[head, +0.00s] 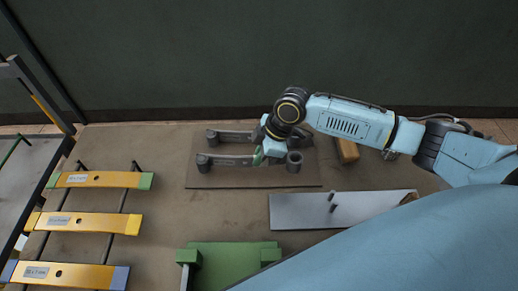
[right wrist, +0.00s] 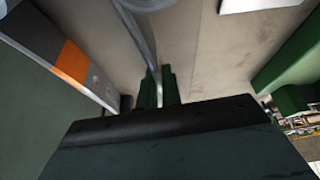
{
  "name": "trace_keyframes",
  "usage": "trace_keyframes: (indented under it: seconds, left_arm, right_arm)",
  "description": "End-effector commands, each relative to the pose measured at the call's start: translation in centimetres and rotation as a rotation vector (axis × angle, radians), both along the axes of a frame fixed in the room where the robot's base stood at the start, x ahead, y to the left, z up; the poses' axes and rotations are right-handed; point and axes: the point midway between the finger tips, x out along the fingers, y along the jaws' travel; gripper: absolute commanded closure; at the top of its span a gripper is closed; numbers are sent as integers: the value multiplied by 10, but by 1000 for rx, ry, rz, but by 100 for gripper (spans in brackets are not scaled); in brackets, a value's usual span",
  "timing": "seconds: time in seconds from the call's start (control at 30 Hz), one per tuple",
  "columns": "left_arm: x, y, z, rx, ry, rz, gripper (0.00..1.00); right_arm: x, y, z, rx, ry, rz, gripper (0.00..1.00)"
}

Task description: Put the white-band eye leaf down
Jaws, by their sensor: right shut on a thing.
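Two grey eye leaves lie along the dark mat (head: 250,178) at the back middle in the head view, a far one (head: 232,137) and a near one (head: 230,160). My right gripper (head: 268,155) is low over the mat at the right part of the near leaf. In the right wrist view the fingers (right wrist: 157,90) are shut on a narrow grey bar (right wrist: 140,38), which I take to be the white-band eye leaf. Its band is not readable. A grey bar with an orange band (right wrist: 72,62) lies beside it. My left gripper is not in view.
Yellow leaves with labels (head: 100,180) rest on a rack of dark rods at the left. A green fixture (head: 235,252) stands at the front middle. A grey plate with upright pins (head: 300,210) and a wooden block (head: 347,150) are at the right.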

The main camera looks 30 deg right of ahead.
Motion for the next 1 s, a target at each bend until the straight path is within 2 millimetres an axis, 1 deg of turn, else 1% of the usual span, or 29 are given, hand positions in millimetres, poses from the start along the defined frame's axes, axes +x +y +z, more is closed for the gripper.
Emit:
trace_keyframes:
  seconds: [0.03, 0.13, 0.47, 0.5, 0.63, 0.67, 0.9, 1.0]
  left_arm:
    - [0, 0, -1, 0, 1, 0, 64]
    - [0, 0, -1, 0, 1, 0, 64]
    - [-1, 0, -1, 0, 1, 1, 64]
    - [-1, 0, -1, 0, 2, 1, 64]
    - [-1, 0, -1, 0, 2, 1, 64]
    - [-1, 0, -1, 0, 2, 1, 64]
    - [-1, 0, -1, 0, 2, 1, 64]
    - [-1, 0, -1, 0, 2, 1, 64]
  right_arm:
    - [1, 1, -5, 4, -3, 0, 100]
    - [1, 1, -13, 4, -4, 1, 100]
    - [1, 1, -15, 3, -5, 1, 100]
    - [0, 0, -17, 0, 0, 1, 91]
    - [0, 0, -17, 0, 0, 1, 74]
    - [0, 0, -17, 0, 0, 1, 72]
    - [0, 0, -17, 0, 0, 1, 72]
    - [0, -1, -13, 0, -1, 1, 72]
